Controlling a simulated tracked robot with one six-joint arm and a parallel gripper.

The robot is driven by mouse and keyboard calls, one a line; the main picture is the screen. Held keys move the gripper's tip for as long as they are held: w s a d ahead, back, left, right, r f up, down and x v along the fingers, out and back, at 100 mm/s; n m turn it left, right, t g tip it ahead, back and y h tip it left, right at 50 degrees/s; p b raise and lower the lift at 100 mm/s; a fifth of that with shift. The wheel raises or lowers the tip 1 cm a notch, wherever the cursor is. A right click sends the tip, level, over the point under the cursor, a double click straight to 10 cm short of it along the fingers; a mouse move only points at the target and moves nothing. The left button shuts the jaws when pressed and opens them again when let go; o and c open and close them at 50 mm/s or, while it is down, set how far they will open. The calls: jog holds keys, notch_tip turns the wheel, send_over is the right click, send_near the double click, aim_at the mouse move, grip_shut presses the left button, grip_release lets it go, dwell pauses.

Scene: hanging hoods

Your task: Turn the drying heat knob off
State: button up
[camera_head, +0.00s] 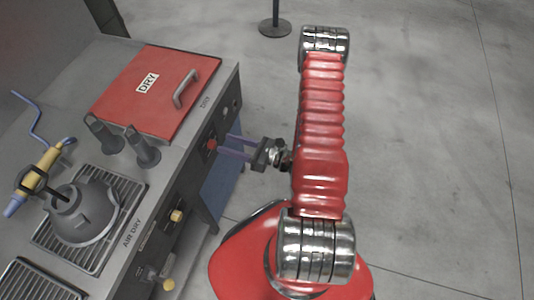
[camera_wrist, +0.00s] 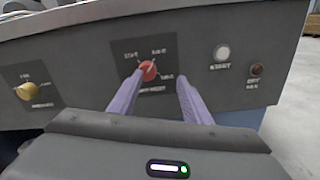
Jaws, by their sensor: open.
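A red knob (camera_wrist: 148,71) sits on a dark label plate on the front panel in the wrist view, with small blurred lettering around it. Its light pointer mark seems to slant up and right; the exact setting is too small to read. The red knob also shows in the head view (camera_head: 211,144), below the red DRY lid. My gripper (camera_head: 222,145) is open, its two purple fingers reaching toward the panel. In the wrist view my gripper (camera_wrist: 162,77) has the knob between its fingers, nearer the left one. I cannot tell whether a finger touches it.
A yellow knob (camera_wrist: 26,91) is left on the panel; a white button (camera_wrist: 221,53) and a dark red round part (camera_wrist: 256,70) are right. The red DRY lid (camera_head: 150,90), two dark nozzles and a grey hood (camera_head: 85,215) are on the bench. Open floor lies right.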

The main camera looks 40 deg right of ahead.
jog(key=v, duration=1.3)
jog(key=shift+d+f, duration=0.25)
dwell(1.4)
jog(key=v, duration=1.4)
dwell(0.4)
jog(key=shift+r, duration=0.1)
